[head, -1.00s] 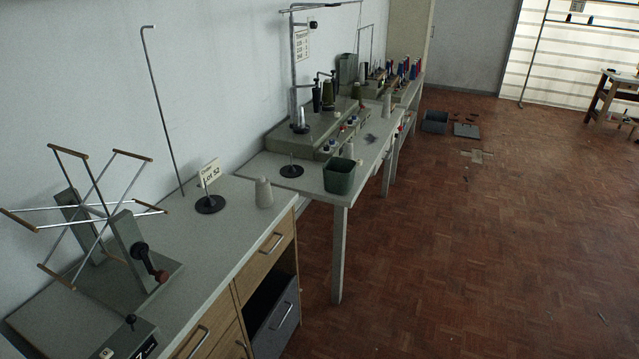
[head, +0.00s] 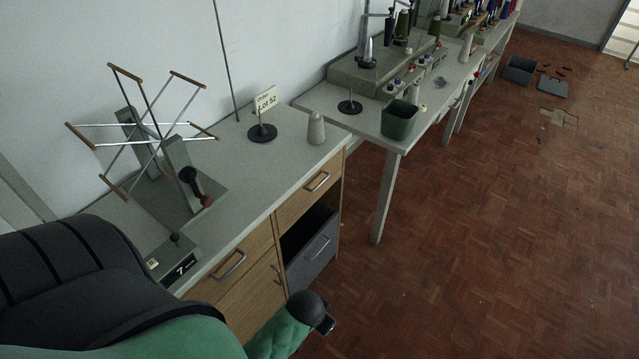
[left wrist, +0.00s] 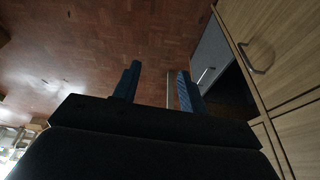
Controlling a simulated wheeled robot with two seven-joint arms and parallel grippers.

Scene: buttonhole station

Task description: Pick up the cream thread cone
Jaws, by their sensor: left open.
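A pale cream-grey thread cone (head: 316,130) stands upright on the near worktop (head: 255,172), close to its far right corner. My left arm comes in at the bottom of the head view, and its gripper (head: 327,322) hangs low in front of the drawers, well below and apart from the cone. The cone does not show in the left wrist view. My right gripper is not in view.
A black round stand with a "Lot 52" sign (head: 265,104) is left of the cone. A yarn winder (head: 150,135) occupies the worktop's left. A green bin (head: 399,120) and machine stand on the farther table. Drawers and a partly open grey drawer (head: 312,253) front the cabinet.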

